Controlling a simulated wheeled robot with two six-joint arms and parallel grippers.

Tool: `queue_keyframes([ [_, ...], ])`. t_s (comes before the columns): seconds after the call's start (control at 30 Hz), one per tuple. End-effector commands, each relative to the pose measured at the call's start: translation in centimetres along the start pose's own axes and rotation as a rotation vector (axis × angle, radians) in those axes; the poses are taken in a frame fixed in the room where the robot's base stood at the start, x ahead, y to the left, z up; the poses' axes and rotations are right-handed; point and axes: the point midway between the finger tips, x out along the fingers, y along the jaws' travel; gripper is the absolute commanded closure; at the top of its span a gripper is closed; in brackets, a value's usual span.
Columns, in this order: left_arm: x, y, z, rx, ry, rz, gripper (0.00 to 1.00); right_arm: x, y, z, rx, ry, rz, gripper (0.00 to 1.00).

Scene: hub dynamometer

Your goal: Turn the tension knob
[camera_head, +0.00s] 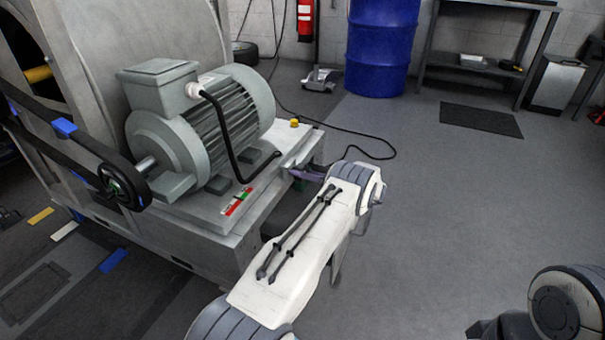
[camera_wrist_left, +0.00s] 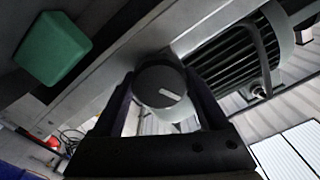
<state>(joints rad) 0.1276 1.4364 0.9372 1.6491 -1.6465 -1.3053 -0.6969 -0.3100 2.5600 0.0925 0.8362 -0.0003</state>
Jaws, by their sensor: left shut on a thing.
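The tension knob (camera_wrist_left: 160,86) is a dark round knob with a pale pointer line. In the left wrist view it sits between the two dark fingers of my left gripper, which is shut on it. The knob is hidden there by the gripper and my arm. Part of my right arm shows at the bottom right corner, its fingers out of view.
A grey electric motor (camera_head: 205,115) with a black cable stands on the base. A yellow button (camera_head: 294,123) sits at the base's corner. A green block (camera_wrist_left: 53,48) is near the gripper in the wrist view.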

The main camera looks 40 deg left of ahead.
Motion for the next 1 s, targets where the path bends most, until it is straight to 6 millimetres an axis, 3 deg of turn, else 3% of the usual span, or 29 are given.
queue_keyframes([
  [0.5,-0.08,0.06,0.05,0.344,0.0,0.001,0.8,-0.04,0.0,0.0,0.0,0.0,0.0,0.25],
  [1.0,-0.08,0.09,0.01,0.409,0.001,0.003,0.8,-0.04,0.0,0.0,0.0,0.0,0.0,0.25],
])
